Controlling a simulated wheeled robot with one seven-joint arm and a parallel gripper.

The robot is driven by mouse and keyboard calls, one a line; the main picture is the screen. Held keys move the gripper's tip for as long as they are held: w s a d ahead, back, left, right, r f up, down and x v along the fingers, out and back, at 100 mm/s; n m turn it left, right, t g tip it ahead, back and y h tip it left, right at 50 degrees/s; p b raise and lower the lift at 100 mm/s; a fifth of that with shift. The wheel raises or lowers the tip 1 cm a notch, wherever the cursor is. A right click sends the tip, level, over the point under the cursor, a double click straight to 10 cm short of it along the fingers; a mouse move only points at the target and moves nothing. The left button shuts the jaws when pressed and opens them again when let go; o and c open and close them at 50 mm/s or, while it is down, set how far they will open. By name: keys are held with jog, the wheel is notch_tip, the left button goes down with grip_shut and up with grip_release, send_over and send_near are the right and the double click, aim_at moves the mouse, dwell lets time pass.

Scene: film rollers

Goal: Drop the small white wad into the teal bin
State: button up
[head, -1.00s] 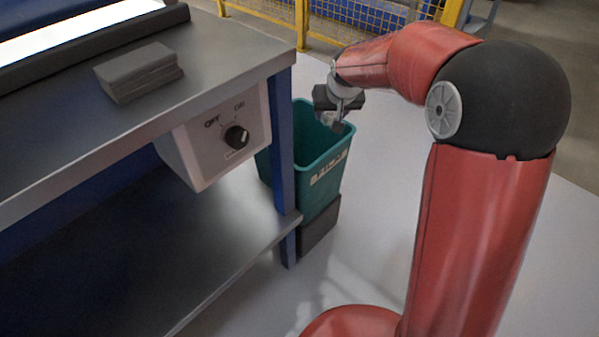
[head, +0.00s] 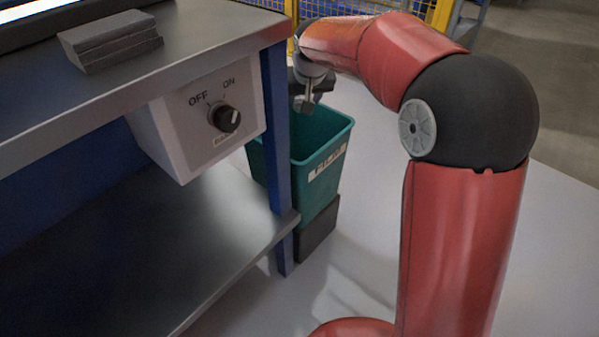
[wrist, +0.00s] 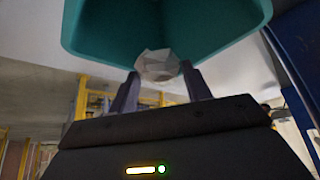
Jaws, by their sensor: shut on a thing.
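The small white wad (wrist: 158,66) sits between the two fingertips of my gripper (wrist: 160,82) in the wrist view, and the gripper is shut on it. The teal bin (wrist: 105,30) fills the top of the wrist view, behind the wad. My gripper (head: 307,104) points down over the bin's opening there. The wad cannot be made out in the head view.
A metal bench (head: 195,45) stands at left, its blue leg (head: 277,130) beside the bin. A switch box (head: 200,120) hangs under its top. A dark stack (head: 110,42) lies on the bench. A yellow fence (head: 291,12) is behind. The floor at right is clear.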

jog(key=shift+f, duration=0.1)
jog(key=o, duration=1)
jog(key=p+v, duration=0.1)
jog(key=v, duration=0.6)
jog(key=shift+s+d+r, duration=0.1)
jog(key=shift+s+r, duration=0.05)
jog(key=shift+r, duration=0.15)
